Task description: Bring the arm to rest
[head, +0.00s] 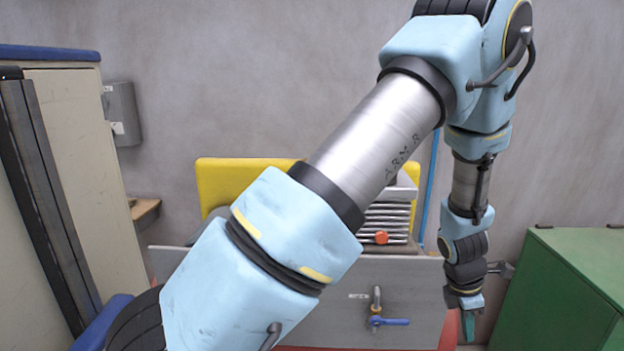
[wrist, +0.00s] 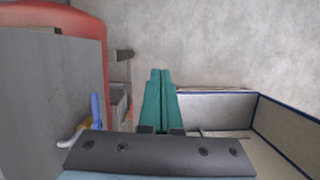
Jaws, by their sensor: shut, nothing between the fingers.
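My arm fills the middle of the head view, rising from the lower left to an elbow at the top right. From there the forearm hangs down at the right. My gripper (head: 468,328) points downward at its end, between the grey machine panel and the green cabinet. In the wrist view the two teal fingers of my gripper (wrist: 160,75) lie together, with nothing seen between them. The gripper appears apart from the things around it.
A grey panel (head: 420,290) with a blue-handled valve (head: 388,321) stands left of the gripper. A green cabinet (head: 560,295) stands to its right. A yellow panel (head: 240,180) is behind my arm. A beige cabinet (head: 90,170) stands at the left.

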